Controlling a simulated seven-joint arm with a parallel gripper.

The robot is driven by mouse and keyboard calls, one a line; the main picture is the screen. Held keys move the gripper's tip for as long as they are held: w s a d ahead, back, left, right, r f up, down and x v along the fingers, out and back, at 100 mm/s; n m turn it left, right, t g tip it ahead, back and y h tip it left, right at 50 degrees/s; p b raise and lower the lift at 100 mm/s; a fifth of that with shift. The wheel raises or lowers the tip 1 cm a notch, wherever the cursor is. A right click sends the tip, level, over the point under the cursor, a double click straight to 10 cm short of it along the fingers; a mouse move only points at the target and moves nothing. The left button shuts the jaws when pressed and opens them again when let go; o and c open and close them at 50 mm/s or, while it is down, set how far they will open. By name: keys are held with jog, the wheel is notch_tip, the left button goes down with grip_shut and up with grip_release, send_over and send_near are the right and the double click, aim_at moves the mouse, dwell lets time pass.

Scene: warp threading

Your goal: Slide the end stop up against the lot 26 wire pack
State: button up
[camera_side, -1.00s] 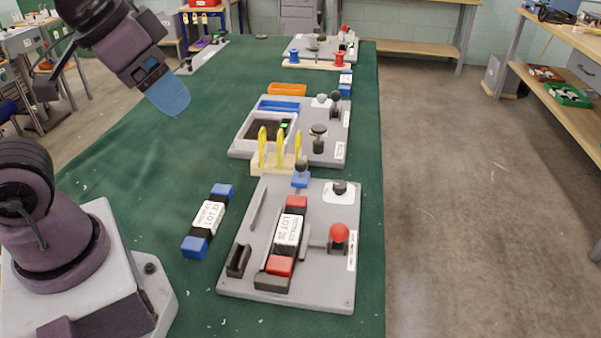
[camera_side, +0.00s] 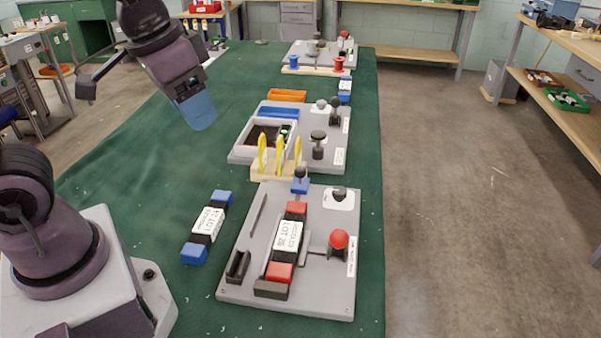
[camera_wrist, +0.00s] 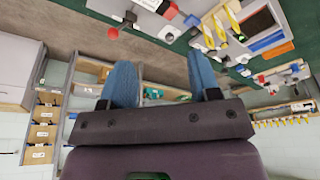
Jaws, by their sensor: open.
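The lot 26 wire pack (camera_side: 289,237), with red ends, a dark body and a white label, lies lengthwise on the nearest grey plate (camera_side: 335,285). A blue block with a dark knob (camera_side: 300,182) stands at the plate's far edge, apart from the pack's far red end. A dark block (camera_side: 271,289) sits at the pack's near end, seemingly touching it. I cannot tell for certain which block is the end stop. My gripper (camera_side: 203,122) is in the air, left of and beyond the plate. In the wrist view my gripper (camera_wrist: 163,78) is open and empty between blue fingers.
A red-knobbed lever (camera_side: 339,238) stands right of the pack. A blue-ended pack (camera_side: 207,228) lies on the green cloth left of the plate. Upright yellow pieces in a wooden rack (camera_side: 274,167) stand close beyond the plate. Another station (camera_side: 240,153) lies farther back.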

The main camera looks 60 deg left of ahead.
jog(key=w+a+f+n+g, duration=0.25)
jog(key=w+f, duration=0.25)
jog(key=w, duration=0.6)
jog(key=n+g+y, duration=0.2)
jog(key=n, duration=0.2)
send_near(301, 167)
jog(key=f, duration=0.3)
jog(key=a+f, duration=0.1)
jog(key=f, duration=0.3)
jog(key=s+f, duration=0.1)
jog(key=f, duration=0.3)
jog(key=shift+a+f, duration=0.1)
jog(key=shift+a, duration=0.3)
jog(key=shift+c, duration=0.4)
